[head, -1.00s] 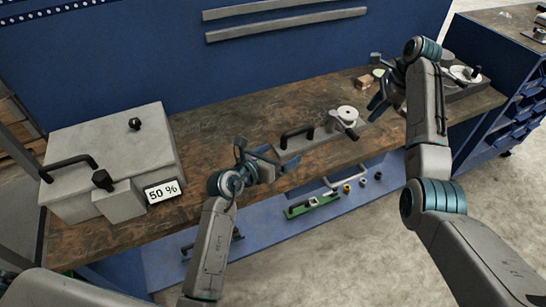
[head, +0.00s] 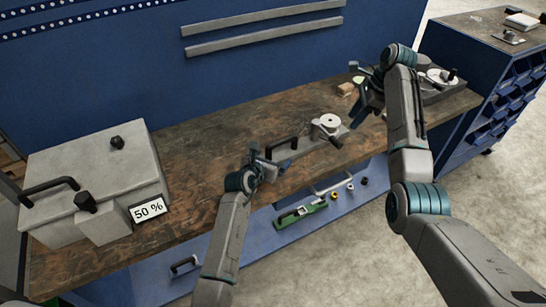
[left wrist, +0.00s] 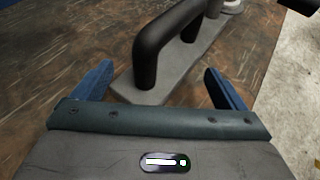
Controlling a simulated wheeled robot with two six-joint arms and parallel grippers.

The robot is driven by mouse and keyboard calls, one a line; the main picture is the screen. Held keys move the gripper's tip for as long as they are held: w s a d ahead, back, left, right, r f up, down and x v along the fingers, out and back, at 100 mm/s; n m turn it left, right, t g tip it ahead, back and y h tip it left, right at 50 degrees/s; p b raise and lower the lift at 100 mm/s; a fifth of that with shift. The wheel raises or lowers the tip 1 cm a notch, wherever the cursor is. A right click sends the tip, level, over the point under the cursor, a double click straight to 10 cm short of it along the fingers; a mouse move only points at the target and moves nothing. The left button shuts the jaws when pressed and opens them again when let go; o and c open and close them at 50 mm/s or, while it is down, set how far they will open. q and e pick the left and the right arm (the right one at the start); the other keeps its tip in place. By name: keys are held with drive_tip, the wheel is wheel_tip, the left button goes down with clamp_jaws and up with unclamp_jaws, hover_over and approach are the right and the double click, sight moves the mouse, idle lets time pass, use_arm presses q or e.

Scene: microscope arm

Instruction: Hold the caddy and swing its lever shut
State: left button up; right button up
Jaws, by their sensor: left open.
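The caddy is a grey plate (head: 308,146) on the bench with a black bar handle (head: 281,146) at its left end. A round white-topped part (head: 328,121) with a black-knobbed lever (head: 337,142) is at its right end; the lever points toward the bench's front edge. My left gripper (head: 270,160) is open just left of the handle. In the left wrist view the handle (left wrist: 147,58) rises ahead between the spread blue fingers (left wrist: 158,75), with no visible contact. My right gripper (head: 358,92) appears open and empty, behind and right of the lever.
A large grey box (head: 90,165) with black handles and a "50 %" label (head: 148,208) stands at the left. A small tan block (head: 345,89) and a dark tray (head: 438,88) are at the back right. A lower blue shelf holds a green item (head: 300,213).

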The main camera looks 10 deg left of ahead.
use_arm(q)
drive_tip(key=shift+x, duration=0.95)
